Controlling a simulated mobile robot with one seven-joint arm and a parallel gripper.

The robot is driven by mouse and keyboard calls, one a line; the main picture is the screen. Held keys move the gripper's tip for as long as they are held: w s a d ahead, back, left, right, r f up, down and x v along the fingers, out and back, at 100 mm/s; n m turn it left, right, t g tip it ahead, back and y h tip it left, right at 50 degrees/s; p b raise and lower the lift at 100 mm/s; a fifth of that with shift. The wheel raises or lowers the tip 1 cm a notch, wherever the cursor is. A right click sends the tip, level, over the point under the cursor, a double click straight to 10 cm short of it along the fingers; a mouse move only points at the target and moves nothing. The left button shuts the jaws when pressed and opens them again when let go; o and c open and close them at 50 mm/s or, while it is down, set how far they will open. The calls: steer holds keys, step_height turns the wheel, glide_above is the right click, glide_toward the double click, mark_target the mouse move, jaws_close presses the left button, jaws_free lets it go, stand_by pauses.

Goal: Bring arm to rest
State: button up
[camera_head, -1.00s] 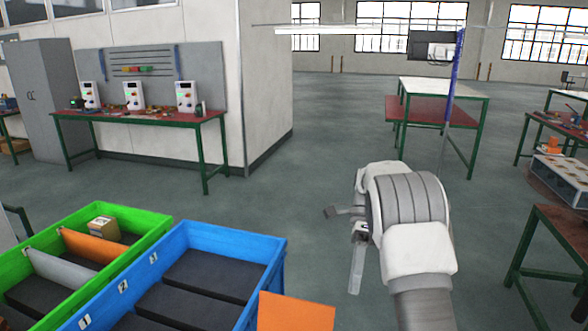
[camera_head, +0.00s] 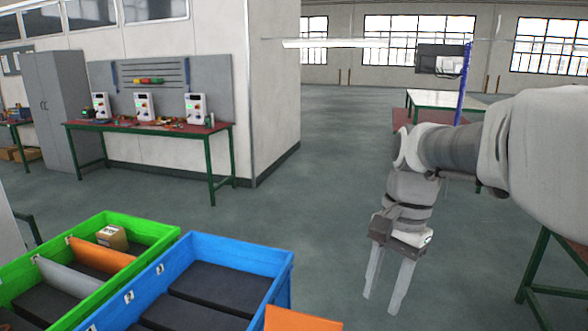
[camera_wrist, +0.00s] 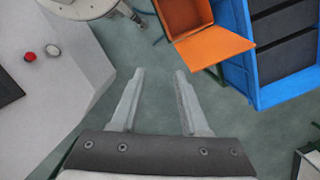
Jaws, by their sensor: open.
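My gripper (camera_head: 388,284) hangs from my arm at the right of the head view, with its fingers pointing down over the floor. It is to the right of the blue crate. In the wrist view my gripper (camera_wrist: 158,78) shows two fingers apart with only grey floor between them. The gripper is open and empty.
A blue crate (camera_head: 272,255) with dark inserts stands beside a green crate (camera_head: 152,232) holding a small cardboard box (camera_head: 112,237). An orange panel (camera_head: 300,320) is at the front; it also shows in the wrist view (camera_wrist: 212,47). A workbench (camera_head: 150,128) stands behind. The middle floor is clear.

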steer(key=s+n+t+h, duration=0.1)
steer(key=s+n+t, duration=0.5)
steer(key=s+n, duration=0.3)
steer(key=shift+s+f+t+h, duration=0.3)
steer(key=shift+s+f, duration=0.1)
steer(key=shift+s, duration=0.8)
steer(key=shift+a, duration=0.15)
